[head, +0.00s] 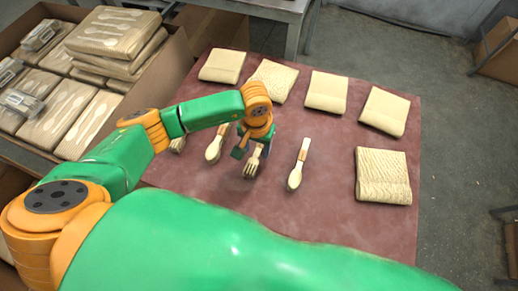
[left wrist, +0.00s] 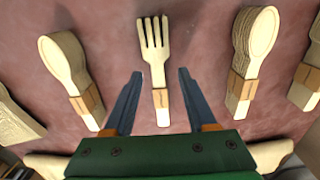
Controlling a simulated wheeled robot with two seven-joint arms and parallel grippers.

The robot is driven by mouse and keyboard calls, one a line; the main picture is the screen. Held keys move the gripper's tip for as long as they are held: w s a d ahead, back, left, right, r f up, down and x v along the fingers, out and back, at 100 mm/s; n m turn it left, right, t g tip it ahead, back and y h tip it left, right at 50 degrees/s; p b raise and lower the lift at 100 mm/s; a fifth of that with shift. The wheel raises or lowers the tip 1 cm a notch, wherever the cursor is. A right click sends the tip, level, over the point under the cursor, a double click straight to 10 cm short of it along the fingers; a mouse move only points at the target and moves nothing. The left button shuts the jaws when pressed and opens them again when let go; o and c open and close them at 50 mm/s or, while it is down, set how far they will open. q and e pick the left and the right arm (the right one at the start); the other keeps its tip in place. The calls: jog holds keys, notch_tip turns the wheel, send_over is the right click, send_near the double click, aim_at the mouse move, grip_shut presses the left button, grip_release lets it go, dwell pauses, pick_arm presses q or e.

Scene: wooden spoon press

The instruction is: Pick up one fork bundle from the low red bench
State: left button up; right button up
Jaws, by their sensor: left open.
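The low red bench (head: 330,215) fills the middle of the head view. A fork bundle (head: 250,164) of pale wood lies on it, its tines towards me. My left gripper (head: 255,140) is over the fork's handle and hides part of it. In the left wrist view the fork (left wrist: 155,55) has a tan band round its handle. There my left gripper (left wrist: 160,76) is open, with one dark finger on each side of the handle and gaps between. I cannot tell how high the fingertips are above the bench. My right gripper is not in view.
Spoon bundles lie left (head: 214,150) and right (head: 296,175) of the fork. An open cardboard box (head: 165,75) of packed cutlery stands at the left. The bench's near right is clear.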

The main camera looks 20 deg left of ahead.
pick_arm(q)
notch_tip(320, 180, down, 3)
jog(key=shift+d+r, duration=0.1)
grip_shut()
